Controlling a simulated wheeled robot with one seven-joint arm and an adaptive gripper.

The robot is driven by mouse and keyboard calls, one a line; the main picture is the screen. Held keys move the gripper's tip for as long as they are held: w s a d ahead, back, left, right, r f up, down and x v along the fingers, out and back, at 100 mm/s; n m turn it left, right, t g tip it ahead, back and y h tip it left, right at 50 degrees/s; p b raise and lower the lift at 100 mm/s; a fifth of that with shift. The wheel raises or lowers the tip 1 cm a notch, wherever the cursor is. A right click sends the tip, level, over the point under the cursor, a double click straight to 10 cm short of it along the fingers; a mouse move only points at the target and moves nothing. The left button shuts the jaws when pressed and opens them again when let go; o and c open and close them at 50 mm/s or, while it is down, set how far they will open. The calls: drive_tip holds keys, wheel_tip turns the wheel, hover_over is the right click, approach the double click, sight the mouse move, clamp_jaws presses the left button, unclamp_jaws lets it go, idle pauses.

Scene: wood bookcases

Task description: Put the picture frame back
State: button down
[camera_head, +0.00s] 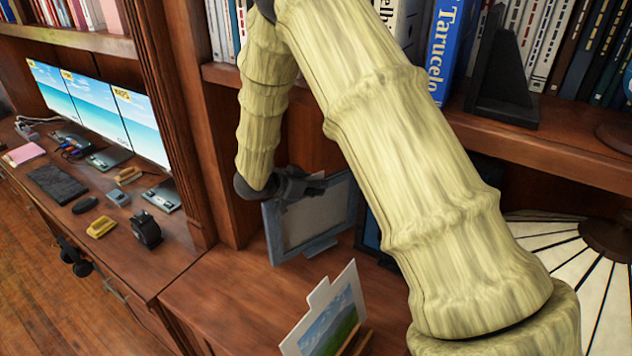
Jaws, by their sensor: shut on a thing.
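A grey-blue picture frame (307,222) stands nearly upright at the back of the wooden cabinet top, inside the bookcase bay. My gripper (290,188) is shut on its upper left edge. My arm comes down from the top and partly covers the right side of the view. The lower edge of the frame is close to the cabinet top; I cannot tell whether it touches. The fingertips are small and dark, and partly hidden against the frame.
A landscape picture (330,325) on a small easel stands in front. A dark blue frame (372,238) is behind my arm. A fan-like white lampshade (590,290) is at the right. A bookshelf (560,140) overhangs above. A wooden upright (190,120) stands left; bare cabinet top (225,290) lies front left.

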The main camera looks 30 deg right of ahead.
drive_tip(key=shift+w+d+f+p, duration=0.1)
drive_tip(key=shift+d+f+p, duration=0.1)
drive_tip(key=shift+f+p, duration=1.1)
drive_tip(key=shift+f+b, duration=0.35)
drive_tip(key=shift+b, duration=0.05)
drive_tip(key=c, duration=1.4)
unclamp_jaws()
drive_tip(key=shift+o, duration=0.2)
drive_tip(key=shift+f, duration=0.1)
drive_tip(key=shift+a, duration=0.1)
drive_tip(key=b+v, duration=0.3)
drive_tip(key=v, duration=0.9)
